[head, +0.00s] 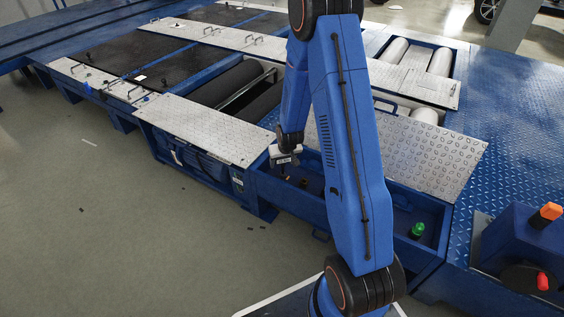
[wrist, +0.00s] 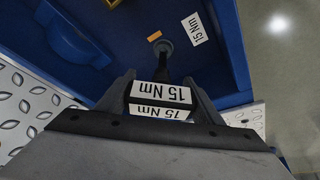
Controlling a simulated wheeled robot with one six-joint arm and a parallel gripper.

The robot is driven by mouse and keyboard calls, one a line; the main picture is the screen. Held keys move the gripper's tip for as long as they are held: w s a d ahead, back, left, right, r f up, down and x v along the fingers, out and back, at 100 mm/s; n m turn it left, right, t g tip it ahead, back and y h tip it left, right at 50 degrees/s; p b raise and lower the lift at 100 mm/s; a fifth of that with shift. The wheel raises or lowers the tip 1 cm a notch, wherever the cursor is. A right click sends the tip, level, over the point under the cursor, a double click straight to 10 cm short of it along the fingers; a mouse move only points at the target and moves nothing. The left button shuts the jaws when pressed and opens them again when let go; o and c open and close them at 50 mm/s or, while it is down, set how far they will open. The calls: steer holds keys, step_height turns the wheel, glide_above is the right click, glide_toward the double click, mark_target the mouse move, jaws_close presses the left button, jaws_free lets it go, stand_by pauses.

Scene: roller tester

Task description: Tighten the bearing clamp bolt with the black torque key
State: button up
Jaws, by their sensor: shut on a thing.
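My gripper (head: 284,158) is over the open blue trough (head: 262,185) at the near side of the tester. In the wrist view my gripper (wrist: 161,92) is shut on the black torque key (wrist: 163,68), which carries white "15 Nm" labels. The key's dark shaft points away from the fingers toward a dark round fitting (wrist: 164,45) on the trough floor, probably the clamp bolt. An orange mark and a white "15 Nm" label (wrist: 194,28) are beside this fitting. The shaft's end overlaps the fitting in the picture; I cannot tell whether they touch.
A green-topped piece (head: 417,230) stands in the trough's right part. An orange-topped piece (head: 547,212) and a red piece (head: 543,281) are on the blue box at right. A tread plate cover (head: 400,145) stands behind the trough. A brass-coloured part (wrist: 112,3) shows at the wrist view's top.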

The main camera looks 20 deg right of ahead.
steer(key=shift+f, duration=0.9)
steer(key=shift+d+m+h, duration=0.2)
steer(key=shift+m+h, duration=0.6)
steer(key=shift+m, duration=1.2)
steer(key=shift+m+g, duration=0.3)
steer(key=shift+m, duration=0.2)
steer(key=shift+m+h, duration=0.3)
steer(key=shift+s+d+m+g+h, duration=0.15)
steer(key=shift+m+g+h, duration=0.2)
steer(key=shift+m, duration=0.75)
steer(key=shift+s+d+m+g+h, duration=0.1)
steer(key=shift+m+g+h, duration=0.2)
steer(key=shift+m, duration=0.8)
steer(key=shift+m+g, duration=0.25)
steer(key=shift+m, duration=0.35)
steer(key=shift+n, duration=0.3)
